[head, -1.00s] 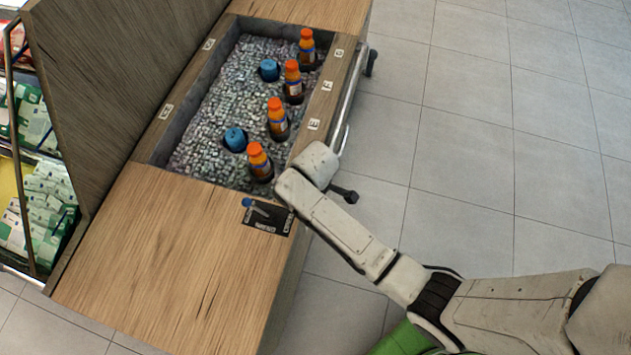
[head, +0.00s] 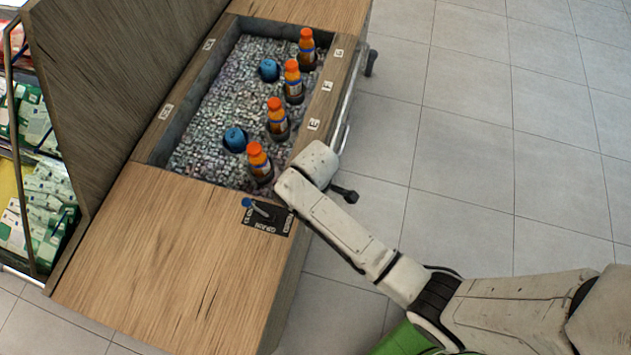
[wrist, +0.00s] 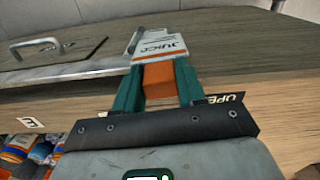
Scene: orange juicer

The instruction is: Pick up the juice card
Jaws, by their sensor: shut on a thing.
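The juice card (wrist: 160,44) is white and orange with the word JUICE printed on it. It shows in the wrist view, sticking out forward from between the two teal fingers of my gripper (wrist: 156,66). My gripper is shut on the orange lower end of the card. The wooden counter surface lies behind and around the card in this view. I cannot tell whether the card touches the wood. In the head view my arm hides the card and the fingers.
In the head view, a wooden counter (head: 180,265) holds a sunken bin of ice (head: 205,125) with several orange-capped bottles (head: 277,118) and two blue round items (head: 234,139). A black plate (head: 268,217) with a blue-tipped lever lies beside my arm. Tiled floor on the right is clear.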

